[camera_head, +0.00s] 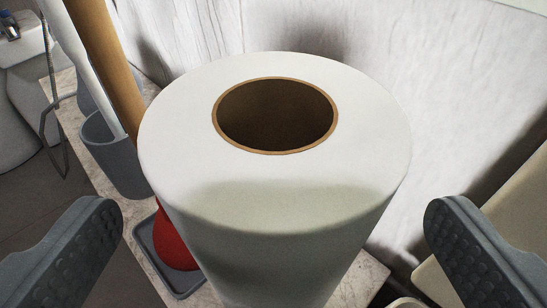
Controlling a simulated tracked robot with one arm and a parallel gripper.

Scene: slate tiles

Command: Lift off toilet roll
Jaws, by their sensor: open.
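A white toilet roll (275,200) stands upright in the middle of the view, close to the camera. Its top face shows a round hole with a brown cardboard rim and a dark inside. My gripper (278,235) is open, with one dark grey padded finger on the left of the roll and the other on the right. There appears to be a gap between each finger and the roll in the picture. The bottom of the roll is cut off by the frame, so what it rests on is hidden.
A red object (174,240), partly hidden by the roll, stands in a grey tray (147,236) on a light ledge (88,150). A grey holder (113,160) and a wooden handle (108,60) are behind it. A marble-patterned wall (440,75) rises behind the roll.

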